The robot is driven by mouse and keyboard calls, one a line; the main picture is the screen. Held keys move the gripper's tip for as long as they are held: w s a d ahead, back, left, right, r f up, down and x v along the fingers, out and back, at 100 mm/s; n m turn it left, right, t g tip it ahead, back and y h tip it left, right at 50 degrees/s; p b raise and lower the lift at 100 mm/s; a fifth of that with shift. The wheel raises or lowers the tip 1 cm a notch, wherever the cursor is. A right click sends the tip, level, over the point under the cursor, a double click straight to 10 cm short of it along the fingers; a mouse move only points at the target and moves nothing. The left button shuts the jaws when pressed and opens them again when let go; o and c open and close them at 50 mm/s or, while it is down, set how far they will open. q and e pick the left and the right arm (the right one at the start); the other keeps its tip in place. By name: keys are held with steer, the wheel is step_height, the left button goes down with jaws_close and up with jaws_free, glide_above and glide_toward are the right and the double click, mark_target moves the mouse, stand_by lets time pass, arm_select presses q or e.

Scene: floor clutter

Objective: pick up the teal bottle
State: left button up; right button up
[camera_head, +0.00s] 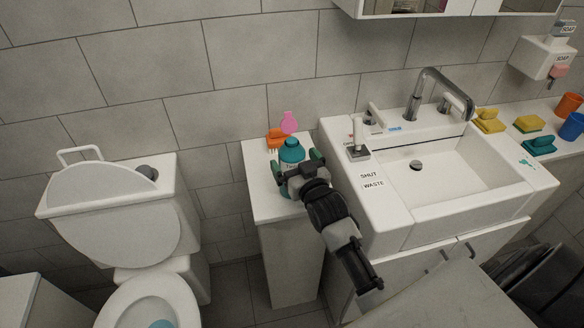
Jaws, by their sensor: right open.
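The teal bottle (291,151) stands upright on the narrow white cabinet (262,207) between the toilet and the sink. My right gripper (301,167) is open at the bottle, with its fingers on either side of the lower body. The gripper hides the bottle's base, and I cannot tell whether the fingers touch it. My left gripper is not in view.
A pink item (289,122) and an orange item (275,138) lie close behind the bottle. The white sink (440,190) with its faucet (428,88) is to the right. The toilet (120,215) is to the left. Sponges and cups stand on the far right ledge.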

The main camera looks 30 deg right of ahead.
steer(key=shift+w+f, duration=0.1)
steer(key=shift+w, duration=0.95)
steer(key=shift+s, duration=0.1)
steer(key=shift+c, duration=0.3)
steer(key=c, duration=1.1)
steer(key=shift+r, duration=0.2)
